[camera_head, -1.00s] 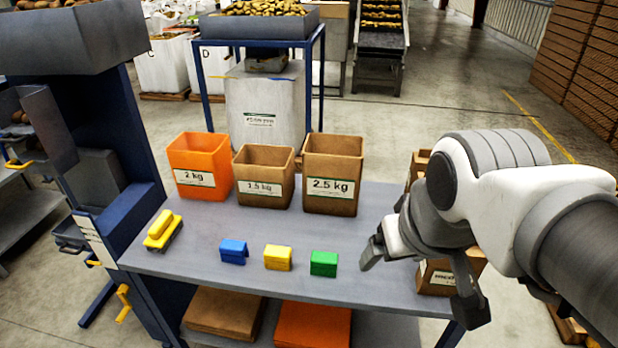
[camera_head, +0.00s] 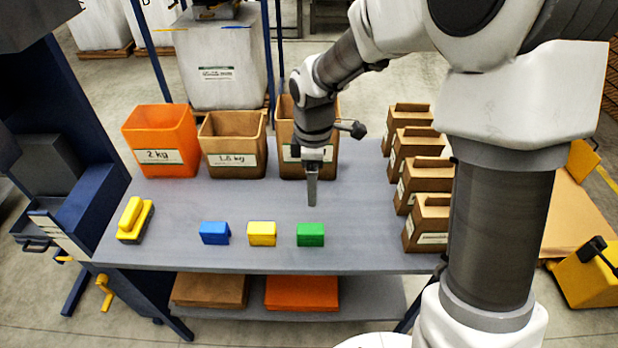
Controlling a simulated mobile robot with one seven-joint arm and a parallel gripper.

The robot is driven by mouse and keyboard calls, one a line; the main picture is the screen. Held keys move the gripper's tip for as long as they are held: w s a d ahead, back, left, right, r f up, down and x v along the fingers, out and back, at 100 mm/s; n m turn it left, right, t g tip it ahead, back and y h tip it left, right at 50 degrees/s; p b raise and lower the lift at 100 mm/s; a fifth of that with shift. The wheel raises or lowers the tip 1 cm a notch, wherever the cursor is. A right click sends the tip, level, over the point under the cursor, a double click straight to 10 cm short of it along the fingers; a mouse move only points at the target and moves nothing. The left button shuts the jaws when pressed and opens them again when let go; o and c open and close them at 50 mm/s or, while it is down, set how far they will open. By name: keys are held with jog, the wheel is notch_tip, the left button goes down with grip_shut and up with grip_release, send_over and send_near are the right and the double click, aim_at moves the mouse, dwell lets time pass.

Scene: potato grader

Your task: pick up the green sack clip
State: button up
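The green sack clip (camera_head: 311,235) lies on the grey table (camera_head: 180,258) near its front edge, at the right end of a row of clips. A yellow clip (camera_head: 262,234) and a blue clip (camera_head: 214,233) lie to its left. My gripper (camera_head: 312,204) points down just behind the green clip, apart from it. I see the fingers edge-on as one narrow shape, so their opening is hidden. Nothing shows held in it.
An orange 2 kg bin (camera_head: 161,140), a brown 1.5 kg bin (camera_head: 233,146) and a third brown bin (camera_head: 326,165) stand at the back. Several brown boxes (camera_head: 425,222) line the right side. A yellow-handled brush (camera_head: 135,220) lies at left.

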aim_at(310, 228)
jog(key=shift+n, duration=0.3)
jog(key=f, duration=1.8)
jog(key=shift+w+a+f+b, duration=0.1)
jog(key=shift+a+f+b, duration=0.15)
jog(key=shift+b, duration=0.05)
grip_shut()
